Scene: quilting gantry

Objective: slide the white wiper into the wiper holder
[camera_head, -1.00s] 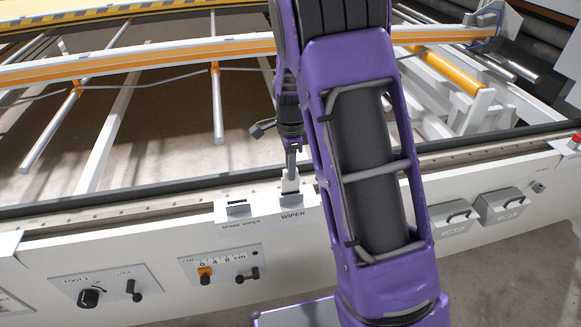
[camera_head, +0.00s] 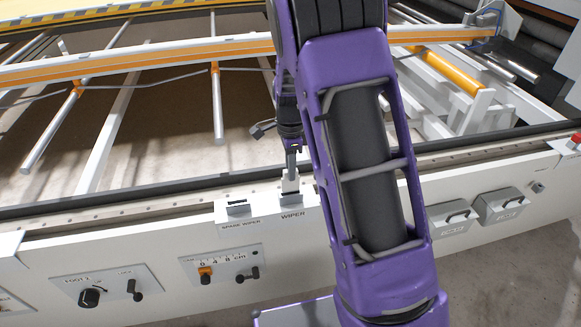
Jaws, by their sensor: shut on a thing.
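The white wiper (camera_head: 290,184) shows as a small pale piece right at the top of this holder. My gripper (camera_head: 291,172) points down and is shut on the wiper's upper part. The wiper's lower end meets the holder's top; how deep it sits in the slot I cannot tell. My purple arm hides the area just right of the holder.
A like holder labelled SPARE WIPER (camera_head: 237,209) stands just left, with a dark slot. Below are a panel with a scale and an orange knob (camera_head: 205,274) and another knob panel (camera_head: 92,296). Two grey boxes with handles (camera_head: 498,205) are at right. An orange-striped rail (camera_head: 130,67) runs behind.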

